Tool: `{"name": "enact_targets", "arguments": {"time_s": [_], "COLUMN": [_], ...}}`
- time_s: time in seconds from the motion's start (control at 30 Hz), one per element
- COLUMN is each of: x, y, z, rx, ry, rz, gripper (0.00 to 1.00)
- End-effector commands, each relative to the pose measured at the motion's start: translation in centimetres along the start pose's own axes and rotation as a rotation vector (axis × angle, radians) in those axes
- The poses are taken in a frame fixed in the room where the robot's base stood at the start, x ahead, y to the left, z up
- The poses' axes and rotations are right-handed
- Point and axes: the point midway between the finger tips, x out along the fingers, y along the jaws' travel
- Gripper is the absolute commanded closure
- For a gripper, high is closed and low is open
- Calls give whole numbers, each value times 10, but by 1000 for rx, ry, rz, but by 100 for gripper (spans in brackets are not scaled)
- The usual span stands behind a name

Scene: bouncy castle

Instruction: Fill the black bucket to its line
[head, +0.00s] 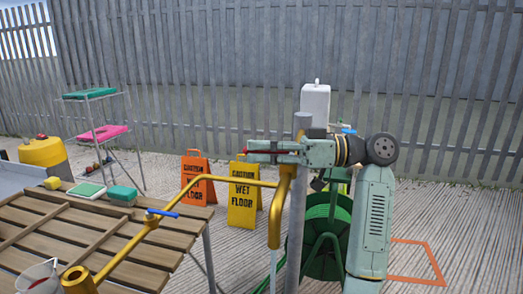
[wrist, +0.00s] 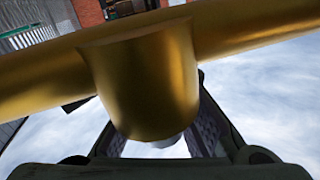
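The black bucket does not show in either view. A brass pipe (head: 222,184) with a blue lever (head: 163,213) runs over the slatted table and bends down into a spout (head: 275,218). A pale thin strip (head: 273,268) hangs below the spout and looks like running water; where it lands is out of frame. My gripper (head: 249,151) is above the pipe's right end, its fingers pointing left with a gap between them. In the wrist view, the brass pipe (wrist: 245,38) crosses close in front of my spread fingers (wrist: 155,135), with a rounded brass stub between them; contact is unclear.
The slatted wooden table (head: 110,230) holds sponges (head: 122,195) and a pale container (head: 38,277). Orange (head: 198,180) and yellow (head: 243,195) wet-floor signs stand behind. A grey post (head: 296,225) and green hose reel (head: 325,240) are close beside my arm.

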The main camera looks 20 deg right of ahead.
Motion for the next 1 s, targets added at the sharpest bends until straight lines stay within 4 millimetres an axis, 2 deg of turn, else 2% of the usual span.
{"name": "enact_targets", "arguments": {"time_s": [0.17, 0.43, 0.57, 0.67, 1.0], "x": [0, 0, -7, -22, -92], "y": [-2, -2, -1, -1, -1], "z": [-1, 0, -1, -1, -2], "rx": [-4, -3, -3, -2, -2], "ry": [0, -1, -1, 0, 1], "rz": [-3, -2, -1, 0, -1], "gripper": [70, 70, 70, 70, 70]}}
